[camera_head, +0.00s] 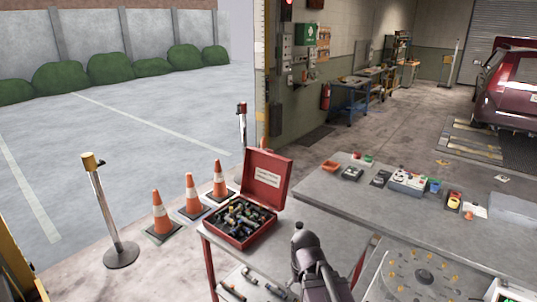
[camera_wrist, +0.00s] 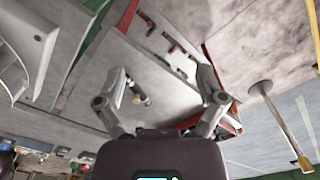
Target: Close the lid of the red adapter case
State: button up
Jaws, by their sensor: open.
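The red adapter case (camera_head: 218,234) stands on the left part of a grey table in the head view, its box full of mixed dark, blue and yellow adapters. Its lid (camera_head: 267,180) stands open and roughly upright at the back right, with a white label on its inner face. My arm comes up from the bottom, to the right of the case; the gripper's fingertips are not clear there. In the wrist view my gripper (camera_wrist: 162,72) is open, with nothing between its fingers. Red edges (camera_wrist: 236,122) show behind the right finger, probably part of the case, mostly hidden.
A long grey workbench (camera_head: 400,215) to the right holds small boxes and devices. Orange cones (camera_head: 192,196) and a post (camera_head: 103,215) stand on the floor left of the case.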

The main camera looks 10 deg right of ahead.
aim_at(265, 180)
jog(key=u, duration=1)
jog(key=i, duration=2.25)
jog(key=z, duration=0.2)
